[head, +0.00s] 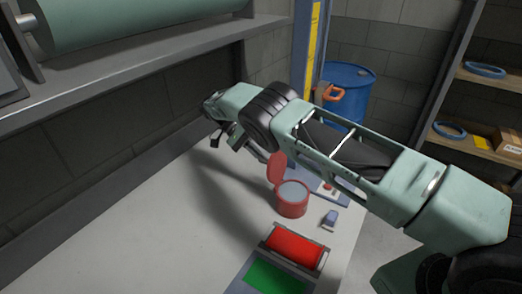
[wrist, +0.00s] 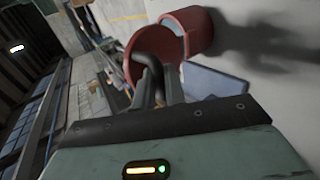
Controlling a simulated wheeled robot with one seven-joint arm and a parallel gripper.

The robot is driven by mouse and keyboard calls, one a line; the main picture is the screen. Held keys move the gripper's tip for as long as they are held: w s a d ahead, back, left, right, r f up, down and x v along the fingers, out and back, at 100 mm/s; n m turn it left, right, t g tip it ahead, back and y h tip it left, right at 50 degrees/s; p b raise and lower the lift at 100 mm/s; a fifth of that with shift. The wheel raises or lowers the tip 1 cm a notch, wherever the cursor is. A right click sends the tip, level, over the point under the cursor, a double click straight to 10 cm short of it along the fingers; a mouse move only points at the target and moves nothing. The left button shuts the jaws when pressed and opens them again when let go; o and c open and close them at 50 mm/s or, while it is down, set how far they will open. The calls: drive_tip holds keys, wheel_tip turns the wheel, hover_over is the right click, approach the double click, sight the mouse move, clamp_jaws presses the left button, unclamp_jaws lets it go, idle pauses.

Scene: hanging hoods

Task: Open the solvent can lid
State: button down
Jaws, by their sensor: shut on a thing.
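The red solvent can (head: 292,205) stands upright on the pale bench, and it also shows in the wrist view (wrist: 197,27). Its red lid (head: 276,167) is raised to a steep angle at the can's far left edge, with the can's mouth and grey inside showing. In the wrist view the lid (wrist: 133,58) is close in front of my gripper (wrist: 157,88). My gripper is shut on the lid's dark curved handle (wrist: 148,61). In the head view my arm hides part of the gripper and its contact with the lid.
A small blue-grey block (head: 330,217) stands right of the can. A frame with a red panel (head: 295,247) and a green panel (head: 274,277) lies in front. A blue drum (head: 349,92) stands behind. The bench's left side is clear.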

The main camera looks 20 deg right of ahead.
drive_tip(key=shift+a+f, duration=0.1)
drive_tip(key=shift+f, duration=0.4)
drive_tip(key=c, duration=1.5)
unclamp_jaws()
drive_tip(key=shift+w, duration=0.15)
drive_tip(key=shift+o, duration=0.2)
wheel_tip(320, 180, up, 10)
drive_tip(key=p, duration=0.8)
